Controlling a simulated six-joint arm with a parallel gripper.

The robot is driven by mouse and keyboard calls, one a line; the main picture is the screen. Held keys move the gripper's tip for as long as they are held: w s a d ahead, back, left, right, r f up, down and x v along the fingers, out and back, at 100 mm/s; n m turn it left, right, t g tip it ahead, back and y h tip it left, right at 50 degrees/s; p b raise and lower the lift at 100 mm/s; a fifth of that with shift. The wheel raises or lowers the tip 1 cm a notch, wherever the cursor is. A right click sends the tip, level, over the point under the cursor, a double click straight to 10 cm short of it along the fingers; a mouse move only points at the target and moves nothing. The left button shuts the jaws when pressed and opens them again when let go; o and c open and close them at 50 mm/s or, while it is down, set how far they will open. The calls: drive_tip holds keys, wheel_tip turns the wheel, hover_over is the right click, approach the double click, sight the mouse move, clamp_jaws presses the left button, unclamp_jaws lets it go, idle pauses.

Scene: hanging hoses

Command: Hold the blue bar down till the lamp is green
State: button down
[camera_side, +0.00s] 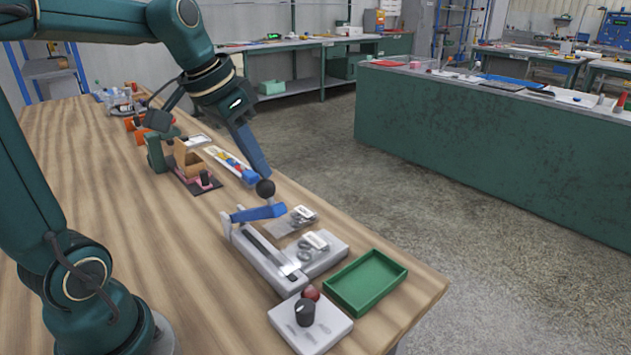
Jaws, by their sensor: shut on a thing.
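My gripper (261,176), at the end of the slanting blue-grey part of my arm, is shut on a black ball (265,188). The ball is just above the bar's right part; I cannot tell whether they touch or are joined. A dark red round lamp (310,292) stands on a white box (325,334) beside a black knob (304,312). No green light shows on it.
A green tray (366,282) lies right of the base. A cardboard box (187,158) and a white tray of coloured parts (230,164) stand farther back. The wooden table's left middle (150,235) is clear.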

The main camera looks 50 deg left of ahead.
sight(267, 185)
drive_tip(key=shift+d+f, duration=1.2)
drive_tip(key=shift+f, duration=0.3)
drive_tip(key=shift+d+f, duration=0.65)
drive_tip(key=shift+f, duration=0.35)
drive_tip(key=shift+d+f, duration=0.25)
drive_tip(key=shift+f, duration=0.35)
drive_tip(key=shift+d+f, duration=0.25)
drive_tip(key=shift+f, duration=0.35)
drive_tip(key=shift+d+f, duration=0.2)
drive_tip(key=shift+f, duration=0.45)
drive_tip(key=shift+d+f, duration=0.15)
drive_tip(key=shift+f, duration=0.5)
drive_tip(key=shift+s+f, duration=0.1)
drive_tip(key=shift+s, duration=0.1)
